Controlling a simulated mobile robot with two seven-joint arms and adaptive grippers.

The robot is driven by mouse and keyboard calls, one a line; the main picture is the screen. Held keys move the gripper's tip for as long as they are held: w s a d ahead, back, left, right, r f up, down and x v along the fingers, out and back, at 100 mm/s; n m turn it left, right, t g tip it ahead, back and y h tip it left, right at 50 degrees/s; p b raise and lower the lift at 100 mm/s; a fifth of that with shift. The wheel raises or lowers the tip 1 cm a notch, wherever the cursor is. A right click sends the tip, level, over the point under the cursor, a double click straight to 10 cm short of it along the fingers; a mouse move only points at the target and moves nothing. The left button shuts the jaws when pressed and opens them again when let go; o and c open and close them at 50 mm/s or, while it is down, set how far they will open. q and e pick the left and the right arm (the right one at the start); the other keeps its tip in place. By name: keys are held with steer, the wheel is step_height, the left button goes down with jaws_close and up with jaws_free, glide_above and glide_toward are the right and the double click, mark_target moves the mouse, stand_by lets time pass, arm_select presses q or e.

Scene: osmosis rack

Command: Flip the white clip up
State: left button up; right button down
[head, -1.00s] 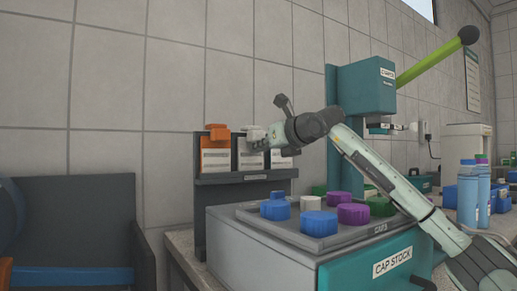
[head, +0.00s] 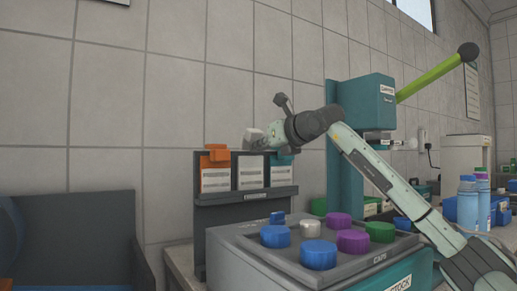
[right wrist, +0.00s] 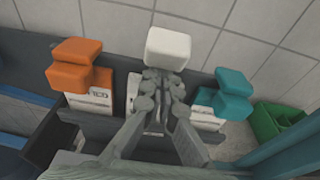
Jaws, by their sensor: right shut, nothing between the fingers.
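The white clip (head: 254,137) is on the middle card of the dark rack (head: 243,198). It sits higher than the orange clip (head: 217,153) to its left and the teal clip (head: 283,158) to its right, and looks tilted upward. In the right wrist view the white clip (right wrist: 167,48) stands just beyond my right fingertips (right wrist: 163,80). My right gripper (head: 267,140) is shut and empty, right at the clip's lower edge; whether it touches cannot be told. The clip's base is hidden behind the fingers. My left gripper is not in view.
A grey tray with blue, white, purple and green caps (head: 319,254) stands in front of the rack. A teal press (head: 362,105) with a green lever rises to the right. The tiled wall is close behind. A green bin (right wrist: 280,122) shows right of the rack.

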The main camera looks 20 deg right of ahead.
mark_target(258, 135)
steer(key=shift+r+p, duration=0.7)
steer(key=shift+r, duration=0.4)
steer(key=shift+w+a+r+p, duration=0.1)
steer(key=shift+w+p, duration=0.45)
steer(key=shift+w, duration=0.15)
steer(key=shift+w+a+r+p, duration=0.1)
steer(key=shift+w+p, duration=0.4)
steer(key=shift+w, duration=0.2)
steer(key=shift+f, duration=0.1)
steer(key=shift+s+d+b, duration=0.1)
steer(key=shift+s+b, duration=0.2)
steer(key=r+b+v, duration=0.1)
steer(key=v, duration=0.7)
steer(key=shift+r+b, duration=0.25)
steer(key=shift+b, duration=0.15)
steer(key=shift+w, duration=0.2)
